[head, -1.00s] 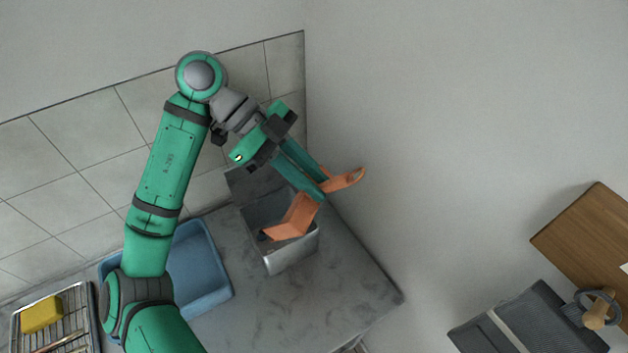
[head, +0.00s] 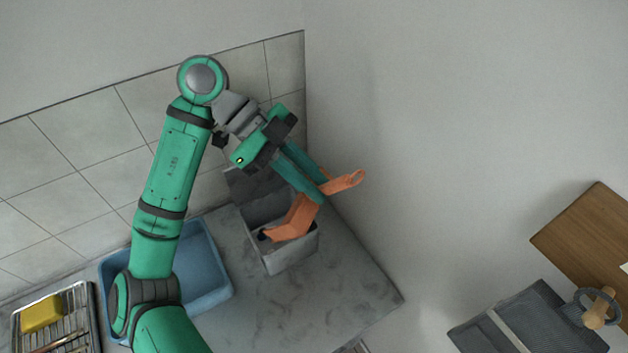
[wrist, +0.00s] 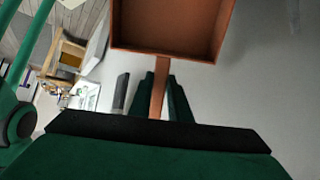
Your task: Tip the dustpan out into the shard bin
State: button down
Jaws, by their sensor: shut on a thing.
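The orange dustpan (head: 294,219) hangs over the open mouth of the grey shard bin (head: 288,260) in the head view, its pan tilted steeply with the front edge down. My gripper (head: 318,190) is shut on the dustpan's handle, whose end sticks out to the right of the fingers. In the wrist view the dustpan (wrist: 172,28) shows at the top, and the part of its inside in view looks bare. A small dark patch shows at the pan's low edge; I cannot tell what it is. The bin's inside is mostly hidden.
The bin's lid (head: 255,182) stands open at the back. A blue basin (head: 212,290) is to its left, and a rack (head: 75,300) with a yellow sponge (head: 42,314) is farther left. The grey counter (head: 355,285) is clear to the right, beside the wall.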

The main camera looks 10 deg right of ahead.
jog(key=shift+r, duration=3)
